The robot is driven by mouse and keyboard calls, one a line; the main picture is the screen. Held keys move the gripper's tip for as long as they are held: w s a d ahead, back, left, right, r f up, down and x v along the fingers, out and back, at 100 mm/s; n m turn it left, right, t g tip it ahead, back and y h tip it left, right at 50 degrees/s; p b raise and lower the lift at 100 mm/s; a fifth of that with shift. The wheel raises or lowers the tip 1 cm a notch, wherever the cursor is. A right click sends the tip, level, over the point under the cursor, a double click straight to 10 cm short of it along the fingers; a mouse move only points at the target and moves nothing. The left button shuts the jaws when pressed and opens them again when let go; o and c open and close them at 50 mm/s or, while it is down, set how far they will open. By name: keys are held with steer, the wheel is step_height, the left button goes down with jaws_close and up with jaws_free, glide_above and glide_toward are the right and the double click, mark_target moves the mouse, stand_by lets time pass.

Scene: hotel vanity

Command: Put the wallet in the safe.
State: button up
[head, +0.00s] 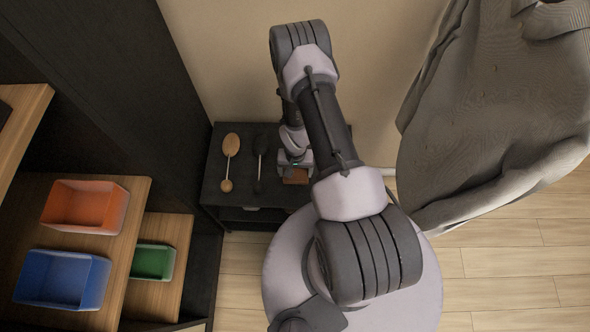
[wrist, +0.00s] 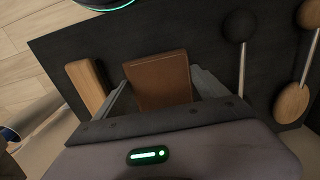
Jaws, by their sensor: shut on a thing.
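The brown leather wallet (wrist: 160,80) is between the two fingers of my gripper (wrist: 158,84) in the wrist view. My gripper is shut on it, over the dark table top. In the head view my gripper (head: 295,166) is over the right part of the small black table, with the wallet (head: 297,178) showing as a brown patch at its front. Whether the wallet touches the table top is unclear. I cannot make out a safe in either view.
The black table (head: 215,178) also bears two spoon-like items, one wooden (head: 231,146) and one dark (head: 261,147), and a wooden block (wrist: 87,84). Orange (head: 86,207), blue (head: 63,280) and green (head: 153,262) bins stand on wooden shelves at left. A grey curtain (head: 495,110) hangs at right.

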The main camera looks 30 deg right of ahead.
mark_target(295, 170)
steer(key=shift+w+d+f+b, duration=0.15)
steer(key=shift+w+d, duration=0.15)
steer(key=shift+w, duration=0.3)
steer(key=shift+w+d+f+b, duration=0.15)
steer(key=shift+w+d, duration=0.15)
steer(key=shift+w, duration=0.25)
steer(key=shift+f+b, duration=0.95)
steer(key=shift+f, duration=0.75)
steer(key=o, duration=1.3)
steer(key=shift+r, duration=0.1)
